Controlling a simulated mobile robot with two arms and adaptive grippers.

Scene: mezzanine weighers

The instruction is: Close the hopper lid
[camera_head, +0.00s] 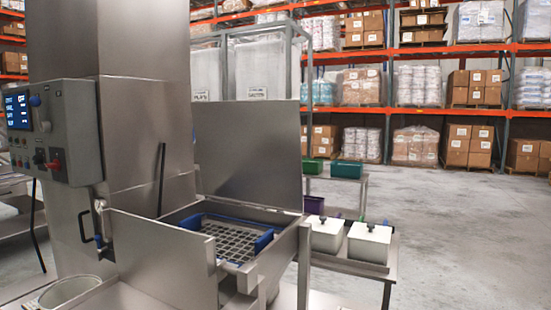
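The hopper lid (248,150) is a flat stainless steel panel. It stands open, close to upright, along the back edge of the hopper. The hopper (292,226) below it is uncovered, and a grey grate (222,236) with blue pieces at its sides shows inside. Neither of my grippers is in view.
A control box (63,130) with a screen is on the steel column at left. White lidded bins (369,242) stand on a low bench right of the hopper. A round container (70,291) is at the lower left. Open floor (470,245) lies to the right, before pallet racks.

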